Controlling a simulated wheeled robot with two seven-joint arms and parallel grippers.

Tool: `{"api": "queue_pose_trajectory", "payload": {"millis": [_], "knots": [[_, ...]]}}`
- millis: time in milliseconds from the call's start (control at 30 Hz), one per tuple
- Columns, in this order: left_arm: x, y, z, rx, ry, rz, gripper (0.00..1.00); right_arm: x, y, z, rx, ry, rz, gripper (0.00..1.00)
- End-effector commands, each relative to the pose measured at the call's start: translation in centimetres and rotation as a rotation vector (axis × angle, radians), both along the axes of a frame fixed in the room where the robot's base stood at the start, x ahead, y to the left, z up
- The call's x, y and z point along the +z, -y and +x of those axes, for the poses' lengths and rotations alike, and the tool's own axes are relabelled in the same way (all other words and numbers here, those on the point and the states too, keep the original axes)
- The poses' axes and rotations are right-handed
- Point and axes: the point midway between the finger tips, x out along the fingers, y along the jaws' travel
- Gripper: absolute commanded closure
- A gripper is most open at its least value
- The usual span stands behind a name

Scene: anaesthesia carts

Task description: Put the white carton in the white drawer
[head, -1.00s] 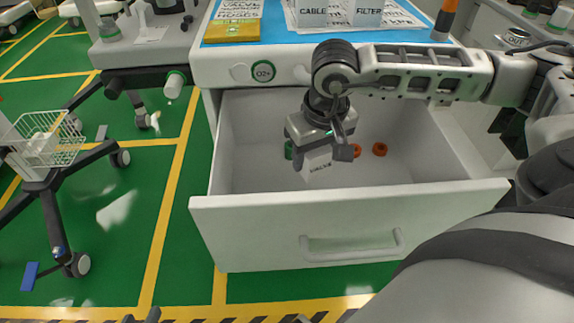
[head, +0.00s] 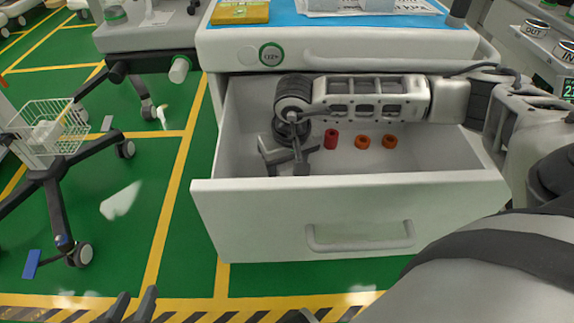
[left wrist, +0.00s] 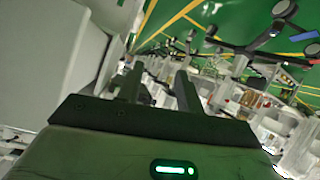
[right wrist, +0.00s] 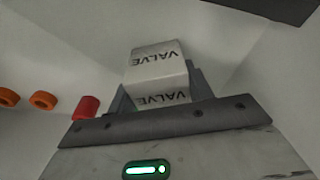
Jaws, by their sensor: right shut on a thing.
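The white carton (right wrist: 158,62), printed VALVE, is between the fingers of my right gripper (right wrist: 158,92) in the right wrist view. In the head view that gripper (head: 288,165) is low inside the open white drawer (head: 250,215), at its left part, and the carton is hidden there. I cannot tell whether the carton touches the drawer floor. My left gripper (left wrist: 158,88) is open and empty in the left wrist view; its fingertips (head: 134,308) show at the bottom of the head view, outside the drawer.
A red cylinder (head: 331,139) and two orange rings (head: 361,140) lie in the drawer, right of my right gripper. A green item (right wrist: 119,102) shows partly beside the carton. The blue-covered cart top (head: 288,14) overhangs the drawer's back. A wheeled stand with a wire basket (head: 45,128) stands left.

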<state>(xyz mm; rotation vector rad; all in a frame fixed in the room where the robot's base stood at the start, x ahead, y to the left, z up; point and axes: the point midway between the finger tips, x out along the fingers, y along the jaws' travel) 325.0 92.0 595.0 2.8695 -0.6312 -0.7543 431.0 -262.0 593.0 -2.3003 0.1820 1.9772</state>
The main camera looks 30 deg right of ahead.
Motion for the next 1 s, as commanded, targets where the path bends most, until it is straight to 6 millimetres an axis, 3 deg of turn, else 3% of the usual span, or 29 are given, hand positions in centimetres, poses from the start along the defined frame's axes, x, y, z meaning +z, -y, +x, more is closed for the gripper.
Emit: {"api": "queue_pose_trajectory", "payload": {"millis": [167, 200, 267, 667, 1000], "knots": [[-0.4, 0.0, 0.0, 0.000, 0.000, -0.001, 0.64, -0.3, 0.0, 0.0, 0.000, 0.001, 0.000, 0.73], [-0.2, 0.1, 0.0, -0.001, 0.002, -0.003, 0.64, -0.2, 0.0, 0.0, 0.000, 0.000, 0.000, 0.44], [-0.2, 0.1, -0.1, -0.001, 0.001, -0.003, 0.64, -0.2, 0.0, 0.0, 0.000, 0.000, 0.000, 0.28], [0.0, 0.1, -0.2, -0.004, -0.009, 0.003, 0.64, 0.7, 0.0, 0.0, 0.000, 0.002, 0.000, 0.28], [-1.4, -0.4, -0.8, -0.004, -0.102, 0.043, 0.64, 7.6, -0.1, -1.0, 0.001, 0.005, -0.001, 0.28]]}}
